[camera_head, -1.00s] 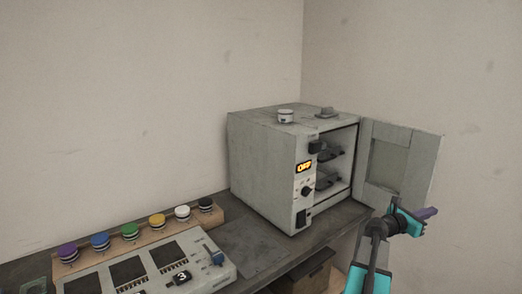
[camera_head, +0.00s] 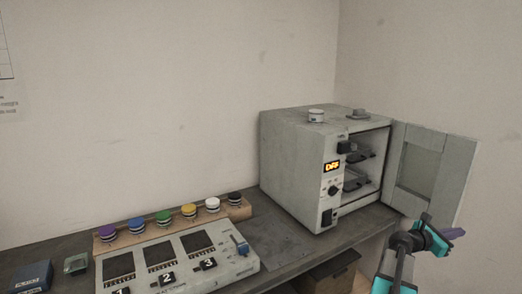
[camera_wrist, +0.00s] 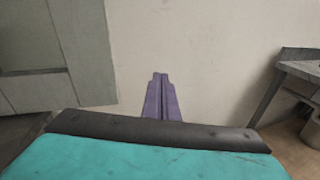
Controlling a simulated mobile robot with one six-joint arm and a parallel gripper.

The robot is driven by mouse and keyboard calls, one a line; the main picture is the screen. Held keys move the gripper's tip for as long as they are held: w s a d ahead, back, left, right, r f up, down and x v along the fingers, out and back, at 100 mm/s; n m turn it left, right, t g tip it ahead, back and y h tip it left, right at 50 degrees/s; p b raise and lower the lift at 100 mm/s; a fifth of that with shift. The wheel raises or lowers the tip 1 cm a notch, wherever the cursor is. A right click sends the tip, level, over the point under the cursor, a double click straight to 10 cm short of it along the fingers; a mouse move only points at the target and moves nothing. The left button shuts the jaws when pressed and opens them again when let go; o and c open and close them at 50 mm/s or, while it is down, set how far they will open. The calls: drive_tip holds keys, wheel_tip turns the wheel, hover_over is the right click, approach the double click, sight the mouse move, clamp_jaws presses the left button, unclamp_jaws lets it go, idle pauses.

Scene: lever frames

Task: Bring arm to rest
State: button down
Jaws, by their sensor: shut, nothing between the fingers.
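My gripper (camera_head: 454,233) is at the right of the head view, at the end of my teal and black arm, in front of the open oven door (camera_head: 440,165). Its purple fingers point right and are shut with nothing between them. In the wrist view the fingers (camera_wrist: 161,98) are together against a bare wall, with part of the grey door (camera_wrist: 55,55) at the left. I cannot tell the exact gap between the gripper and the door.
The grey oven (camera_head: 305,165) stands on the dark bench (camera_head: 55,255), its display lit. A panel with numbered plates (camera_head: 245,262) and a wooden rack of coloured-lid jars (camera_head: 132,242) stand left of it. In the wrist view another table (camera_wrist: 305,68) is at the right.

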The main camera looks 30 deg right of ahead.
drive_tip(key=w+a+f+m+t+y, duration=0.2)
drive_tip(key=w+a+f, duration=0.6)
drive_tip(key=f, duration=0.3)
drive_tip(key=w+a+f+m+t+y, duration=0.1)
drive_tip(key=w+a+f+m+y, duration=0.1)
drive_tip(key=w+a+f, duration=0.8)
drive_tip(key=w+a+f+m+y, duration=0.3)
drive_tip(key=a+f+y, duration=0.1)
drive_tip(key=a+f, duration=1.3)
drive_tip(key=s+a+f+m+y, duration=0.15)
drive_tip(key=a+f, duration=0.35)
drive_tip(key=a, duration=0.6)
drive_tip(key=s+a+f+m+y, duration=0.1)
drive_tip(key=s+a+f+y, duration=0.3)
drive_tip(key=a, duration=0.8)
drive_tip(key=s+a+f+m+g+y, duration=0.1)
drive_tip(key=s+a+f, duration=0.1)
drive_tip(key=a, duration=0.5)
drive_tip(key=s+a+f+m+g, duration=0.1)
drive_tip(key=s+a+f, duration=0.1)
drive_tip(key=s+a, duration=0.3)
drive_tip(key=s+a+f+m+g+y, duration=0.1)
drive_tip(key=s+a, duration=0.3)
drive_tip(key=a, duration=0.4)
drive_tip(key=shift+s+a+f+m+g+y, duration=0.15)
drive_tip(key=shift+a+f+m+g+y, duration=0.25)
drive_tip(key=shift+f, duration=0.35)
